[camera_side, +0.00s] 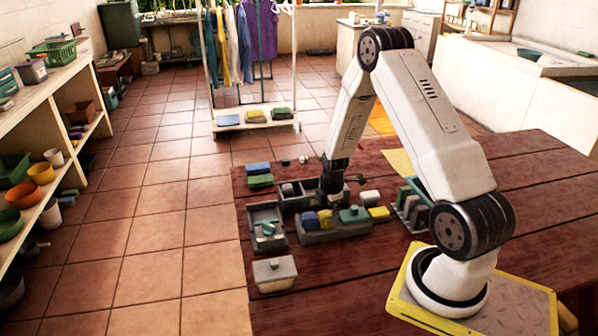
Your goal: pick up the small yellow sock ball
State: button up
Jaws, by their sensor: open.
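The fingertips are small and dark, partly lost against the containers behind.
A grey bin (267,214) with green pieces stands left of the tray, and a lidded grey box (274,273) in front. Folded blue and green cloths (259,174) lie at the back left. A green-and-white rack (412,205) stands right. The front table boards are clear.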

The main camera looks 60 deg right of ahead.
aim_at(326, 214)
jog(key=shift+w+f, duration=0.2)
jog(key=shift+f, duration=1.7)
jog(key=shift+c, duration=0.2)
jog(key=c, duration=1)
jog(key=shift+r, duration=0.25)
jog(key=shift+r, duration=0.85)
jog(key=shift+s+a+r, duration=1.15)
jog(key=shift+s+r, duration=0.65)
jog(key=shift+s, duration=0.25)
jog(key=shift+s+a+r, duration=1.1)
jog(key=shift+s+r, duration=0.75)
jog(key=shift+s, duration=0.2)
jog(key=shift+s+a+r, duration=1.15)
jog(key=shift+s+r, duration=0.65)
jog(key=shift+s, duration=0.25)
